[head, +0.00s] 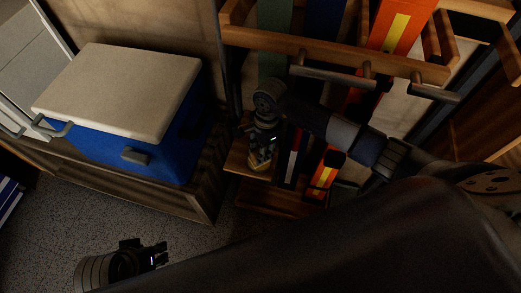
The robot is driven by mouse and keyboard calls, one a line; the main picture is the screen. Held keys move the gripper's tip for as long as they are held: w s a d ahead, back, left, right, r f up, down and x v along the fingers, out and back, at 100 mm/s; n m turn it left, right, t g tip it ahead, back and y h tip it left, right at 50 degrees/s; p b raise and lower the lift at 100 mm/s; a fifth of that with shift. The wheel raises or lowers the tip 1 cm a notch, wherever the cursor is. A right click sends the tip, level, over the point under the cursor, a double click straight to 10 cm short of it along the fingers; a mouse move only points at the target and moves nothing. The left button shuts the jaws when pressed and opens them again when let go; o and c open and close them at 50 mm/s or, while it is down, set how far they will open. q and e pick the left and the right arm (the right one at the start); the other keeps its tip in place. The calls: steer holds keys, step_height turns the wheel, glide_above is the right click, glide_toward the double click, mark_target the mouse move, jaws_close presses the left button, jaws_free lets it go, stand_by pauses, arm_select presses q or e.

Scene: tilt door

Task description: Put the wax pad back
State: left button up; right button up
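My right arm comes in from the right, and its gripper (262,150) points down in front of the wooden rack. A small yellowish block (260,163), possibly the wax pad, shows at its fingertips, over or on a small wooden ledge (236,157). The fingers are dark and overlap the block, so I cannot tell whether they are shut on it. My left gripper (158,255) is low at the bottom left, above the speckled floor, with nothing visible in it. Its finger opening is too small and dark to judge.
A blue cooler with a cream lid (125,85) stands on a wooden cabinet (190,195) at the left. The wooden rack (330,55) with pegs holds upright orange, blue and green boards. A dark part of my own body covers the lower right. Speckled floor (60,220) is open at the lower left.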

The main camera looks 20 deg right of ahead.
arm_select(q)
steer(key=shift+s+r, duration=0.15)
steer(key=shift+s, duration=0.05)
arm_select(e)
steer(key=shift+f, duration=0.1)
steer(key=o, duration=1.5)
arm_select(q)
steer(key=shift+s, duration=0.1)
steer(key=shift+w, duration=0.2)
steer(key=shift+r, duration=0.15)
